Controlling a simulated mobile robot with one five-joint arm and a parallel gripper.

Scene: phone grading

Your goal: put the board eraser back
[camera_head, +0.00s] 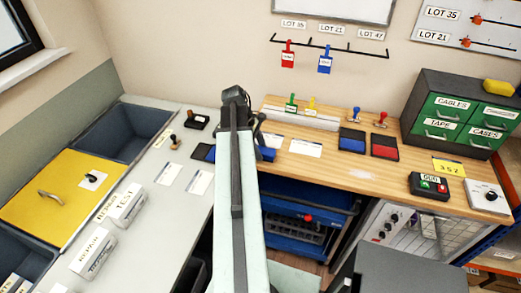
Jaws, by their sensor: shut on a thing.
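My gripper (260,135) is mostly hidden behind my own arm, at the left end of the wooden bench. Only a dark part of it shows to the right of the arm. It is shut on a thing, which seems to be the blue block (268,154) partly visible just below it. I cannot tell for sure whether this block is the board eraser. The whiteboard (335,8) hangs on the back wall, cut off by the top edge. No other thing is clearly the board eraser.
A hook rail (330,46) holds tags. The grey counter (150,225) at left has white boxes.

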